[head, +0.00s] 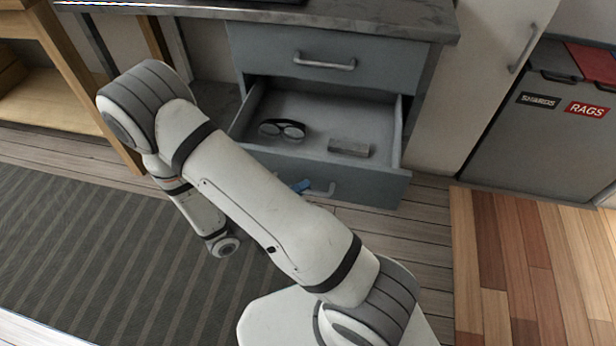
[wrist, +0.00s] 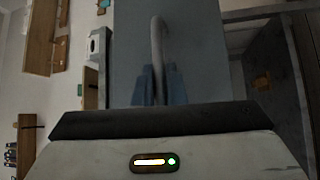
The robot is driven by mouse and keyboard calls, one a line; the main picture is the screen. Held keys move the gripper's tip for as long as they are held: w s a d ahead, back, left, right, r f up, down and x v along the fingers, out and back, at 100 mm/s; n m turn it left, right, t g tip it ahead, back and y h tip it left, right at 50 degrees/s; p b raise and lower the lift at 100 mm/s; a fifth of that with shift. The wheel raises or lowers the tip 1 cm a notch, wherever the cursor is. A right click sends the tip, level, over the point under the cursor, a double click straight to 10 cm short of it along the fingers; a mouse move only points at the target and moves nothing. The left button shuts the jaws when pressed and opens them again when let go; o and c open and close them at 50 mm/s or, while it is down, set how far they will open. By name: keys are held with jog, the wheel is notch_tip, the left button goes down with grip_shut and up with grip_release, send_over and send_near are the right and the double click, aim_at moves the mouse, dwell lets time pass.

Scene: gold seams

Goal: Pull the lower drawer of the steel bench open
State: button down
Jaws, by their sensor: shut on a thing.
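The steel bench (head: 400,20) stands at the top of the head view, with a closed upper drawer (head: 270,48). Its lower drawer (head: 375,187) is pulled out, and its inside shows. Dark goggles and a small grey block lie in it. My gripper (head: 300,186) is at the lower drawer's front, mostly hidden behind my arm; a blue fingertip shows at the handle (head: 322,190). In the wrist view my gripper (wrist: 159,85) has its blue fingers shut on the handle bar (wrist: 158,40), one on each side, against the grey drawer front (wrist: 200,50).
Goggles (head: 281,129) and a grey block (head: 348,147) lie inside the lower drawer. Bins labelled SHARDS and RAGS (head: 540,130) stand at the right. A wooden shelf (head: 50,100) stands at the left. A striped rug (head: 80,250) covers the floor at left.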

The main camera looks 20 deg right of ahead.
jog(key=shift+s+a, duration=0.45)
jog(key=shift+a, duration=0.05)
jog(key=c, duration=1.5)
grip_release()
jog(key=p+v, duration=0.1)
jog(key=v, duration=0.6)
jog(key=shift+a+p, duration=0.35)
jog(key=shift+s, duration=0.15)
